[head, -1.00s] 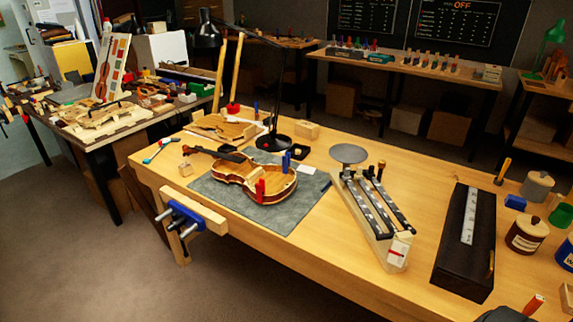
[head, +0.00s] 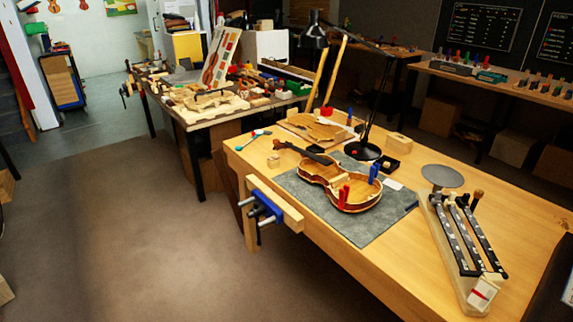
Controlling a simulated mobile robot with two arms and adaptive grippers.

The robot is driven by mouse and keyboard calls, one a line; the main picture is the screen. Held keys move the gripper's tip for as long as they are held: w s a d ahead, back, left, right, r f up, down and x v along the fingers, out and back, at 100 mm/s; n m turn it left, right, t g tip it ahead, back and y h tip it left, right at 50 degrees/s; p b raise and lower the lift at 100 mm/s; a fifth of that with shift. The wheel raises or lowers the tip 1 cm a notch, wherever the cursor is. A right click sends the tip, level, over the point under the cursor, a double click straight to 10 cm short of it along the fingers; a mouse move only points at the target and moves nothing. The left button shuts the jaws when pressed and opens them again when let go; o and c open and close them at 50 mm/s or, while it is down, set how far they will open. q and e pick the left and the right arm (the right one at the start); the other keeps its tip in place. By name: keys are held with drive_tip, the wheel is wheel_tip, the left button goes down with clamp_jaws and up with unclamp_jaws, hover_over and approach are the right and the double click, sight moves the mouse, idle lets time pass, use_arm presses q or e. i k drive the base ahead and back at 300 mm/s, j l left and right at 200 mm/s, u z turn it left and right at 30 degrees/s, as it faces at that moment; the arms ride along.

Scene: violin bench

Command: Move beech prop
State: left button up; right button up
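I cannot tell for certain which piece is the beech prop. Pale wooden blocks lie on the bench: a larger block (head: 398,143) behind the lamp base, and a small block (head: 274,161) near the left end. An open violin body (head: 340,184) lies on a grey mat (head: 372,228), with red and blue clamps on it and a pale piece (head: 337,181) inside, too small to make out. Neither of my grippers is in view.
A black lamp (head: 366,150) stands behind the violin. A blue vise (head: 265,204) juts from the bench's left front. A rack with dark bars (head: 468,240) stands at right. A cluttered second table (head: 200,122) stands at back left. The floor (head: 130,230) at left is clear.

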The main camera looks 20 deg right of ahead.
sight(273, 162)
drive_tip(key=i+l, duration=0.1)
drive_tip(key=i, duration=0.35)
drive_tip(key=i+l, duration=0.1)
drive_tip(key=i, duration=0.35)
